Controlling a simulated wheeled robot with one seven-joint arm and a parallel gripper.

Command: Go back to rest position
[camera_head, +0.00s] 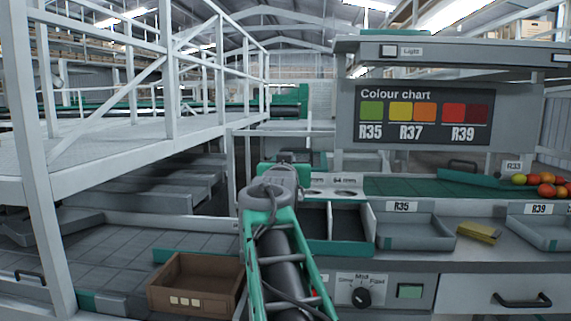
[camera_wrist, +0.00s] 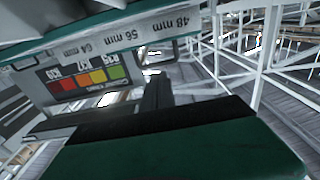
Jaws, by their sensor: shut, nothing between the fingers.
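My arm, green and grey, reaches forward from the bottom middle of the head view, and its grey wrist joint hides part of the bench behind it. My gripper (camera_wrist: 157,85) shows in the wrist view as dark fingers together, with nothing between them. The fingers themselves are not clearly seen in the head view. The wrist view is tilted and shows the sizing plate (camera_wrist: 130,40) marked 48, 56 and 64 mm above the fingers. That plate also shows in the head view (camera_head: 335,181), partly hidden by my wrist.
A brown box (camera_head: 196,284) stands left of my arm. Grey trays R35 (camera_head: 412,244) and R39 (camera_head: 545,242) lie right, with a yellow object (camera_head: 479,232) between them. Tomatoes (camera_head: 546,190) sit at far right. The colour chart (camera_head: 424,115) stands behind; white railings (camera_head: 33,150) rise left.

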